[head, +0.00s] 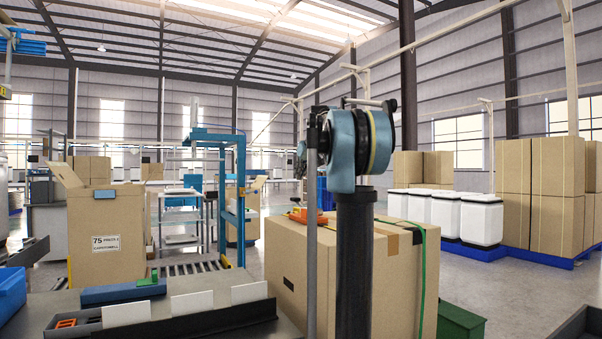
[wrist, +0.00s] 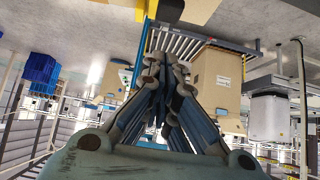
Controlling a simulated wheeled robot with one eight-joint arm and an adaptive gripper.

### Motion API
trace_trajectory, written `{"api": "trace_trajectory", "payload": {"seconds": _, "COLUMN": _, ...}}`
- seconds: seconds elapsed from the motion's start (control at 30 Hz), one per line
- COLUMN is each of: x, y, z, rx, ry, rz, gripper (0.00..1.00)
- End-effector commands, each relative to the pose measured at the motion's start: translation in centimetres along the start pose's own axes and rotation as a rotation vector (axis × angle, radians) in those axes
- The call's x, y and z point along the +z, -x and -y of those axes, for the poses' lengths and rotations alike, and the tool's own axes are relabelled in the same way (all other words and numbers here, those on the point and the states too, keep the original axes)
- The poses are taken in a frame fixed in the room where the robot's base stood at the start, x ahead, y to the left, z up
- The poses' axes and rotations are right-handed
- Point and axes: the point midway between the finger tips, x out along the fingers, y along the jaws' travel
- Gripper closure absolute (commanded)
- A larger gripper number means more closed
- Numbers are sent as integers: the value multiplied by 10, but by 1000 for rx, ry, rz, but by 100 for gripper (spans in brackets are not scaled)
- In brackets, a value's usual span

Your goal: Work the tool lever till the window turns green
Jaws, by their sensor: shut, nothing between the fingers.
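An orange tool (head: 308,216) lies on top of a large cardboard box (head: 300,270), beside a green strap (head: 424,270) that runs over the box. The tool is small here and partly behind my arm; I cannot make out its lever or a window. My gripper (wrist: 165,68) shows in the wrist view with its fingers together and nothing between them. It is apart from the tool, which I cannot identify in the wrist view.
A work table (head: 230,327) with a dark tray (head: 205,322) and a blue item (head: 122,292) is at front left. A roller conveyor (head: 188,267) and an open carton (head: 105,222) stand behind it. A green crate (head: 460,322) is right of the strapped box.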

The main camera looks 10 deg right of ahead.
Motion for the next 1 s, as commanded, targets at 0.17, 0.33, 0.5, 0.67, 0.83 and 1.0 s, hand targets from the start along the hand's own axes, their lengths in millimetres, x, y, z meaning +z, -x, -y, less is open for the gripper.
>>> {"api": "trace_trajectory", "payload": {"seconds": 0.17, "x": 0, "y": -33, "z": 0, "rx": -1, "ry": 0, "rz": 0, "gripper": 100}}
{"api": "trace_trajectory", "payload": {"seconds": 0.33, "x": 7, "y": -57, "z": 0, "rx": 1, "ry": 1, "rz": 0, "gripper": 100}}
{"api": "trace_trajectory", "payload": {"seconds": 0.5, "x": 21, "y": -70, "z": 0, "rx": 0, "ry": 0, "rz": 0, "gripper": 100}}
{"api": "trace_trajectory", "payload": {"seconds": 0.67, "x": 27, "y": -76, "z": 0, "rx": 0, "ry": 0, "rz": 0, "gripper": 100}}
{"api": "trace_trajectory", "payload": {"seconds": 0.83, "x": 28, "y": -77, "z": 0, "rx": 0, "ry": 0, "rz": 0, "gripper": 100}}
{"api": "trace_trajectory", "payload": {"seconds": 1.0, "x": 28, "y": -77, "z": 0, "rx": 0, "ry": 0, "rz": 0, "gripper": 100}}
